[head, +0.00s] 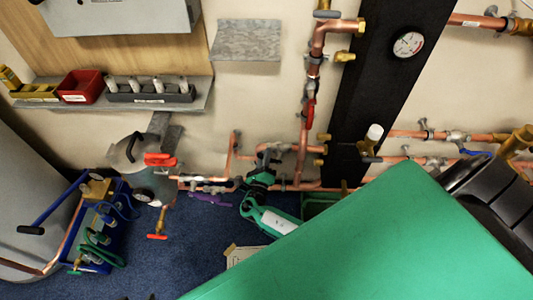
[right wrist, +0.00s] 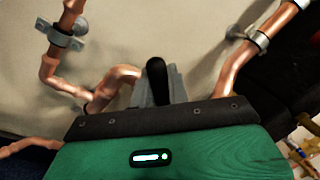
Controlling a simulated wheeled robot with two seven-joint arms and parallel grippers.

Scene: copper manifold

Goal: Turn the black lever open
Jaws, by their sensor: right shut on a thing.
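The black lever (right wrist: 156,78) shows in the right wrist view as an upright, round-ended black handle at the grey fingers of my right gripper (right wrist: 162,92). In the head view my right gripper (head: 266,160) is at the copper pipework left of the black column, at the end of my green arm. It is shut on the black lever. The gripper hides the lever's lower part and the valve it sits on. My left gripper is in neither view.
Copper pipes (head: 306,130) with a red lever (head: 310,112) rise close to the right of my gripper. A purple lever (head: 208,199) sits low at left. A blue caddy (head: 95,250) stands on the floor at left. A pressure gauge (head: 408,43) is on the black column (head: 375,95).

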